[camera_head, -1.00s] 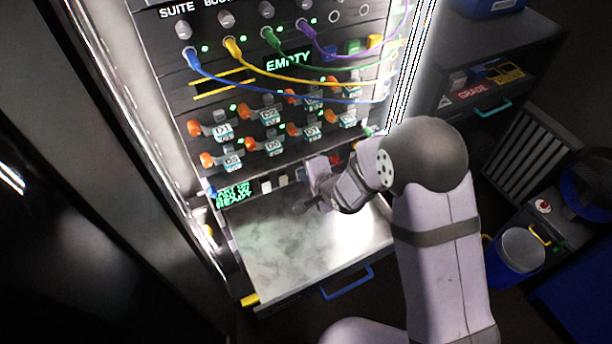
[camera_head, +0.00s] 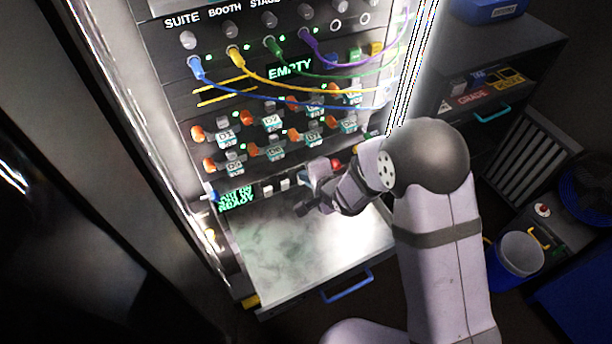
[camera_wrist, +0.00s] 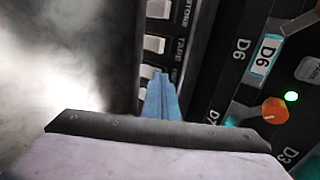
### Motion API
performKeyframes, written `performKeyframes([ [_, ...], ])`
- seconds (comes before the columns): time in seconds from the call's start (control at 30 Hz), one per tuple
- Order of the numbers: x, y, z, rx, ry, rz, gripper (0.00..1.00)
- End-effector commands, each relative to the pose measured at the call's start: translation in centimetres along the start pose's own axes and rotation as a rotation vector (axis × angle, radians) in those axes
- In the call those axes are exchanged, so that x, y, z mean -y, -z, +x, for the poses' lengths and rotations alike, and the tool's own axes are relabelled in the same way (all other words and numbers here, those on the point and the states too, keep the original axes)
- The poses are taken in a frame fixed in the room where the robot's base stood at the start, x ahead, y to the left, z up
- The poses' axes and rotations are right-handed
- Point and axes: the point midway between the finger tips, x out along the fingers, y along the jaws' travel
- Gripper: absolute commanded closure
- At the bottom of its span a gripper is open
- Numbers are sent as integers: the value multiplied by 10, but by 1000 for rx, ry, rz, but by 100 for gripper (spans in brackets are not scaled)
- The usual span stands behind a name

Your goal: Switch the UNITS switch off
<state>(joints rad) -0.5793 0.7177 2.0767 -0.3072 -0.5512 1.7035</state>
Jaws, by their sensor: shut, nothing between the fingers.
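A row of small white rocker switches runs along the panel's bottom strip. In the wrist view one (camera_wrist: 154,44) sits beside the label TAPE and another (camera_wrist: 158,9) beside a label ending in STONE. A third switch (camera_wrist: 147,71) is partly hidden beside my fingers, and its label is too covered to read. I cannot read UNITS anywhere. In the head view two of the switches (camera_head: 267,189) show left of my gripper (camera_head: 318,172). My gripper's blue fingers (camera_wrist: 162,84) are shut and empty, their tips close to the strip. Contact cannot be told.
Above the strip are orange-handled levers with D labels (camera_head: 226,138) and colored cables (camera_head: 290,92). A red part (camera_head: 336,164) is just right of my gripper. Below, an open drawer or shelf (camera_head: 290,255) with a blue handle (camera_head: 347,286) has clear room.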

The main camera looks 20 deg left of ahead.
Motion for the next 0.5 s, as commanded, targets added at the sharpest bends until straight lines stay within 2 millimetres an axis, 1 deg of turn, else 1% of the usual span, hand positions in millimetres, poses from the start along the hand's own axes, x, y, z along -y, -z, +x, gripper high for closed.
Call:
performKeyframes([
  [0.27, -2, 0, -4, 0, -1, 0, 100],
  [0.37, -5, 0, -11, 0, -1, 0, 100],
  [0.5, -15, 1, -26, -1, -3, 2, 100],
])
